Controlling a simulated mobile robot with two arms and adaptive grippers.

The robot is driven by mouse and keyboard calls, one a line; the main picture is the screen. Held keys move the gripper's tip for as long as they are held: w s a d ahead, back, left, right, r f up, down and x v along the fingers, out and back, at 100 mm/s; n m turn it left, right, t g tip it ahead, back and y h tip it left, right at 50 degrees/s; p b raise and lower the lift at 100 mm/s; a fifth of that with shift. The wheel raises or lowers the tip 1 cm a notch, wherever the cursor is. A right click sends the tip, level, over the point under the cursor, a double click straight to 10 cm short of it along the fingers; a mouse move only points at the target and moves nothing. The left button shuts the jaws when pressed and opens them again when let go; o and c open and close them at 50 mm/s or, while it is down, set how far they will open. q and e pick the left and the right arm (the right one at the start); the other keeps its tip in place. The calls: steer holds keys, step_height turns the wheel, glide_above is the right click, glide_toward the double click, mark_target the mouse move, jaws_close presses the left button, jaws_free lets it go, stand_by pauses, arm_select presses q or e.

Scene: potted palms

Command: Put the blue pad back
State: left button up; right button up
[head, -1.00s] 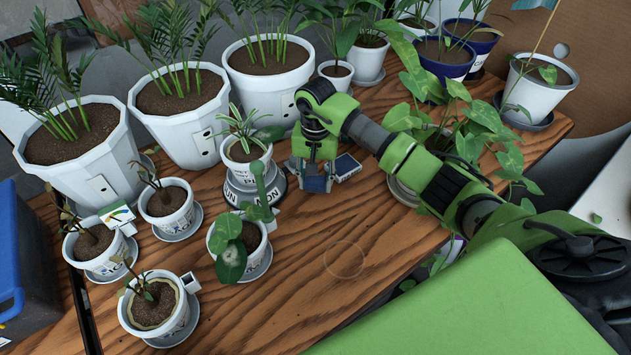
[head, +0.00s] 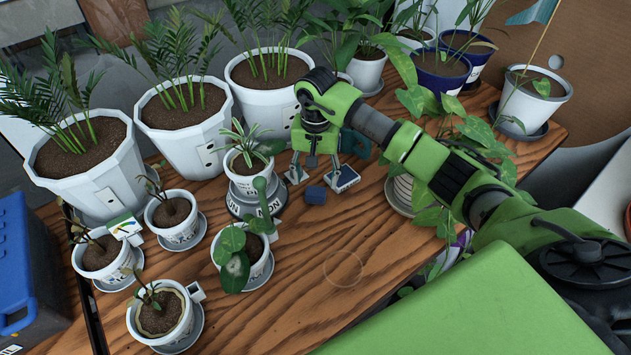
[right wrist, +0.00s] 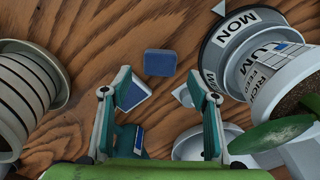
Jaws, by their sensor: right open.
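The small blue pad (head: 315,194) lies flat on the wooden table. It also shows in the right wrist view (right wrist: 160,62), just beyond the fingertips and apart from them. My right gripper (head: 314,174) is open and empty behind the pad in the head view; its two spread fingers also show in the right wrist view (right wrist: 160,85). A small box with a pale edge and blue top (head: 346,179) sits right of the pad. A dark teal piece (head: 355,143) stands behind that box; whether they are joined is unclear. My left gripper is out of view.
A small plant pot (head: 247,170) on a lettered dark-and-white ring (head: 270,205) stands left of the pad. A striped pot (head: 400,193) stands to the right. Large white pots (head: 182,137) line the back. The table in front (head: 300,265) is bare.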

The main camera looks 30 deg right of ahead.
mark_target(316, 192)
step_height(316, 192, up, 6)
steer(key=shift+f+p, duration=0.1)
steer(key=shift+p, duration=0.95)
